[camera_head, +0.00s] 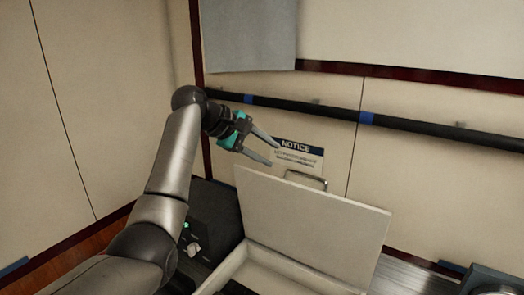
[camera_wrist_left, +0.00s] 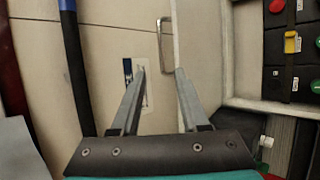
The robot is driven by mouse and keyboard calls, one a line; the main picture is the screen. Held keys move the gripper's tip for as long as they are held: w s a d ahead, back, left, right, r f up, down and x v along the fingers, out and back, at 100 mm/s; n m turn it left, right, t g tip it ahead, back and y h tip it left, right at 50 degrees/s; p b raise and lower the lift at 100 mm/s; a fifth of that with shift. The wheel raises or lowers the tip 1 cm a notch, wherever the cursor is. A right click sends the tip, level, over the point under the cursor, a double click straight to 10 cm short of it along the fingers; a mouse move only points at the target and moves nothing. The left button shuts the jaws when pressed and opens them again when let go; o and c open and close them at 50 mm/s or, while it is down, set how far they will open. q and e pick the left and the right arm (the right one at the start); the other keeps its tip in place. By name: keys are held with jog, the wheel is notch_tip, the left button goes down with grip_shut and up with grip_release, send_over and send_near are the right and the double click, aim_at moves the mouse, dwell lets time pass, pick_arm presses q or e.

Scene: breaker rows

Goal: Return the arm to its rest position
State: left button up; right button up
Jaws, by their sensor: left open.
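My left arm (camera_head: 172,165) comes in from the lower left and reaches up in the head view. Its gripper (camera_head: 274,155) has a teal body and two grey fingers, spread apart with nothing between them. It is in front of the wall, above the raised pale lid (camera_head: 315,220) of a box and beside the notice sign (camera_head: 301,163). In the left wrist view the open fingers (camera_wrist_left: 160,72) point toward the wall, with the lid's metal handle (camera_wrist_left: 164,45) just beyond them. My right gripper is not in view.
A black rail (camera_head: 420,131) with blue bands runs along the wall. A dark unit (camera_head: 200,215) with a green light stands left of the box. In the left wrist view, a panel with red, yellow and green controls (camera_wrist_left: 291,45) lies right of the lid.

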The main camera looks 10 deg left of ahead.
pick_arm(q)
jog(key=shift+v, duration=0.8)
